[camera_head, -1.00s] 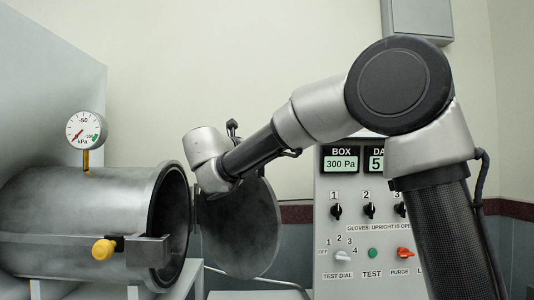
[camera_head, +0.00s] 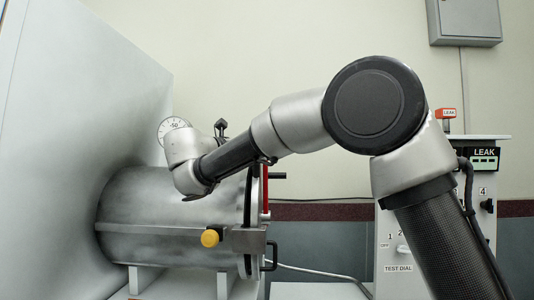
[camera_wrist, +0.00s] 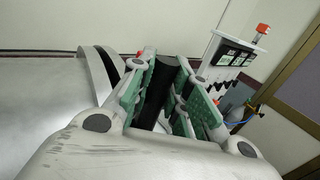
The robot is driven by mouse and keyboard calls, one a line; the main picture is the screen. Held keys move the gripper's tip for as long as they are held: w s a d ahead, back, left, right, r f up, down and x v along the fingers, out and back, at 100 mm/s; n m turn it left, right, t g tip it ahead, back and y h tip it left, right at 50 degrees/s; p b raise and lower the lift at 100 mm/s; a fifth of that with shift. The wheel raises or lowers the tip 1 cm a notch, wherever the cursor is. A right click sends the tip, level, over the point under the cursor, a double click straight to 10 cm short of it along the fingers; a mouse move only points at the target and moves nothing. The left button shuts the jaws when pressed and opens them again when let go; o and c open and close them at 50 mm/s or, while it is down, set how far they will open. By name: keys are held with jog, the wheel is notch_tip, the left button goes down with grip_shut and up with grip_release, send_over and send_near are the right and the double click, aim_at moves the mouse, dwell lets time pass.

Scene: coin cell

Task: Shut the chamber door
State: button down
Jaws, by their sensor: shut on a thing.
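The chamber (camera_head: 150,210) is a grey metal cylinder lying on its side at left in the head view. Its round door (camera_head: 256,205) is seen edge-on at the chamber's right end, against or very close to the mouth. A dark band runs between door and rim; I cannot tell whether it is a gap or a seal. My gripper (camera_wrist: 166,65) is shut on a black bar (camera_wrist: 157,88), seen between its green-padded fingers in the wrist view. The bar looks like a door handle.
A yellow knob (camera_head: 210,238) sits on the chamber's front bracket. The control panel (camera_head: 392,245) stands at right, partly behind my arm. A tall grey panel (camera_head: 70,110) borders the left.

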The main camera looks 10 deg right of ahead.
jog(key=shift+w+a, duration=0.15)
jog(key=shift+a, duration=0.65)
jog(key=shift+a+r, duration=0.1)
jog(key=c, duration=1.3)
grip_release()
jog(key=shift+a, duration=0.15)
jog(key=v, duration=1.2)
